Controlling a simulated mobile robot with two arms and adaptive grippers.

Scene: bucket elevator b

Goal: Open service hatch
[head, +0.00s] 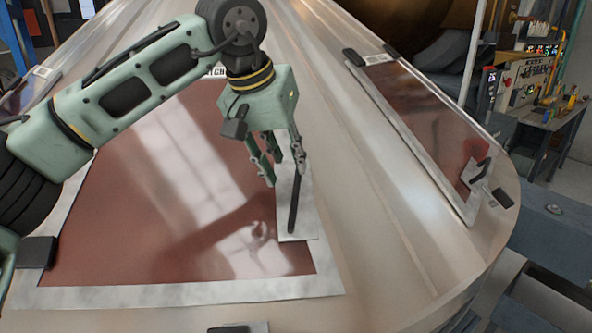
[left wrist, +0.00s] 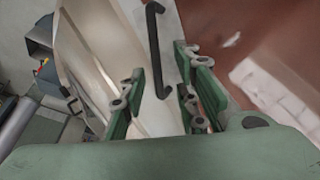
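The service hatch (head: 150,210) is a reddish-brown panel in a pale metal frame on the sloped metal housing. A dark bar handle (head: 293,200) stands on a pale plate (head: 300,226) at its right side. My left gripper (head: 285,168) is just above the upper end of the handle. Whether a finger touches the handle I cannot tell. The hatch looks closed. My right gripper is in neither view.
A second reddish-brown hatch (head: 430,130) with its own handle (head: 488,168) is on the right face of the housing. Dark clips (head: 36,252) sit at the hatch frame's edges. A workbench with tools (head: 545,115) stands at the far right.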

